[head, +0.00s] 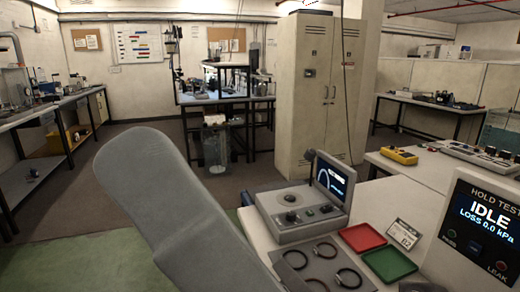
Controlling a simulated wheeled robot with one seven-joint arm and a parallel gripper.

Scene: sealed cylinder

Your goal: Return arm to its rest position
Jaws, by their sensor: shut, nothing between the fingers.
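A grey link of my arm (165,205) rises from the bottom edge and leans up to the left, large and close to the camera. My gripper is not in this view, so its pose cannot be seen. The hold test panel (484,232) at the right edge reads IDLE and LOSS 0.0 kPa. A grey instrument (295,213) with a knob and a small lit screen (334,181) stands on the bench, right of my arm. No sealed cylinder can be made out on the visible part of the bench.
A grey plate with several dark rings (322,268) lies at the bench front. A red tray (362,237), a green tray (389,263) and a label card (404,234) sit beside it. A yellow meter (399,156) is farther back. Open floor (70,215) lies left of my arm.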

